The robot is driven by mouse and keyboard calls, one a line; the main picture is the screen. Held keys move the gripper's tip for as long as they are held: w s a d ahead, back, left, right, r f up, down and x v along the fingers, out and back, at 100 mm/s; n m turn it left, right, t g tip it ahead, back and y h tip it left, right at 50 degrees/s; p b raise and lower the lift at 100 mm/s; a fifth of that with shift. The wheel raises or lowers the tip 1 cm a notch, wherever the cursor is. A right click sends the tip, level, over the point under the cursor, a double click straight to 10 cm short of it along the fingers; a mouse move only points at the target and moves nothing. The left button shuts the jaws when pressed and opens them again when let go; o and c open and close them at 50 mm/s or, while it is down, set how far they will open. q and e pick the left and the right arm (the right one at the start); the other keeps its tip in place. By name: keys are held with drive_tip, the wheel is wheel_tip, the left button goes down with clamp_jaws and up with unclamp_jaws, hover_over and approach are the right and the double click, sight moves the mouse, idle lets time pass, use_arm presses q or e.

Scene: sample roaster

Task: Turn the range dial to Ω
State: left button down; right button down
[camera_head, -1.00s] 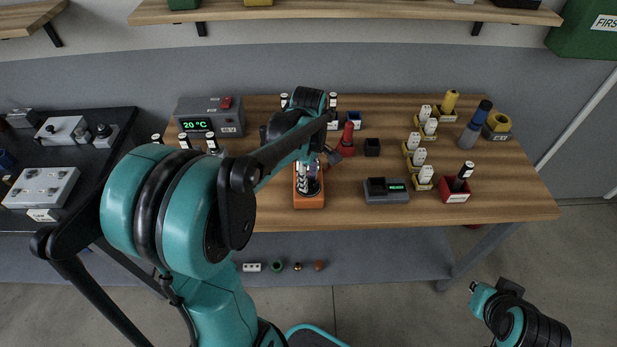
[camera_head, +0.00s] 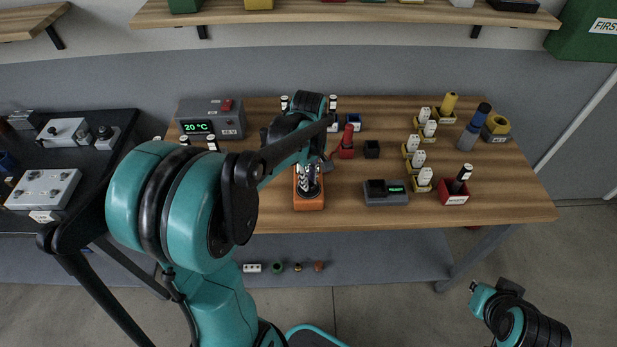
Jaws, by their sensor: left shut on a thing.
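An orange-cased meter (camera_head: 309,204) lies on the wooden bench, near its front edge and left of the middle. My left gripper (camera_head: 307,182) points down onto the meter's face. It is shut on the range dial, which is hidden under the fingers. The dial's setting and its Ω mark cannot be read from here. My right arm shows at the lower right, over the floor and away from the bench; its gripper (camera_head: 476,289) is small, and its finger state is unclear.
A grey box reading 20 °C (camera_head: 210,120) stands at the back left. Yellow holders with white vials (camera_head: 424,177) are further right.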

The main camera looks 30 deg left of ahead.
use_arm(q)
drive_tip(key=m+p, duration=0.1)
drive_tip(key=m, duration=0.3)
drive_tip(key=shift+m, duration=0.3)
drive_tip(key=m+p, duration=0.1)
drive_tip(key=m, duration=0.9)
drive_tip(key=shift+m+p, duration=0.3)
drive_tip(key=shift+m, duration=2.6)
drive_tip(key=c, duration=1.5)
unclamp_jaws()
drive_tip(key=shift+r, duration=0.1)
